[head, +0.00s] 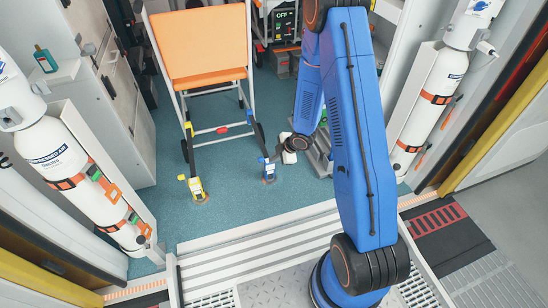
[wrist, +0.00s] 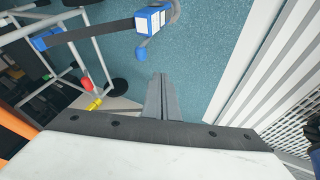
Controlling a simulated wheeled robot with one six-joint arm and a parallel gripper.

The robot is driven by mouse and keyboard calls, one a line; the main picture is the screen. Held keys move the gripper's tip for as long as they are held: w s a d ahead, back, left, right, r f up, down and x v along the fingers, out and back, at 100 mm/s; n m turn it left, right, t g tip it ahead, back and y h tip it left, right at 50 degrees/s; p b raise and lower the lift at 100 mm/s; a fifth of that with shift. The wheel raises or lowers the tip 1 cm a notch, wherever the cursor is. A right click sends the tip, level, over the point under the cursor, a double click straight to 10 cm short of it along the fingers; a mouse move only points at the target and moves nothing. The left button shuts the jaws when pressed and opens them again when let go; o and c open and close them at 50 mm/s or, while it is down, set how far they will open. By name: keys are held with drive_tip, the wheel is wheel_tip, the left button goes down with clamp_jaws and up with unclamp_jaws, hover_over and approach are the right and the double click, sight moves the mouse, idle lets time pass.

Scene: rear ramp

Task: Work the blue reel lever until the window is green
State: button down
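The blue reel (head: 268,168) stands on the teal floor at the front right foot of the orange-seated chair, with a dark strap running from it. It also shows at the top of the wrist view (wrist: 150,22), with pale panels and a rounded blue lever (wrist: 143,50) sticking out below. No green window shows; the window's colour is too small to tell. My gripper (wrist: 162,78) points at the floor just beside the reel, its two grey fingers together with nothing between them. A gap separates the fingertips from the lever. In the head view my gripper (head: 280,156) is right of the reel, partly hidden.
A yellow reel (head: 195,189) stands at the chair's other front foot. The orange chair (head: 207,70) has a thin white frame. White gas cylinders (head: 55,155) stand left and right (head: 425,105). The ramp sill (head: 260,245) lies in front; teal floor between is clear.

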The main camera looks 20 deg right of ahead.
sight(263, 159)
drive_tip(key=w+a+f, duration=0.2)
drive_tip(key=w+f, duration=0.5)
drive_tip(key=shift+a+f, duration=0.2)
drive_tip(key=shift+a, duration=0.05)
idle(0.3)
drive_tip(key=shift+w+r, duration=0.2)
drive_tip(key=shift+w, duration=0.45)
drive_tip(key=shift+w+r, duration=0.2)
drive_tip(key=shift+w, duration=0.45)
drive_tip(key=shift+s+f, duration=0.1)
drive_tip(key=shift+s, duration=0.1)
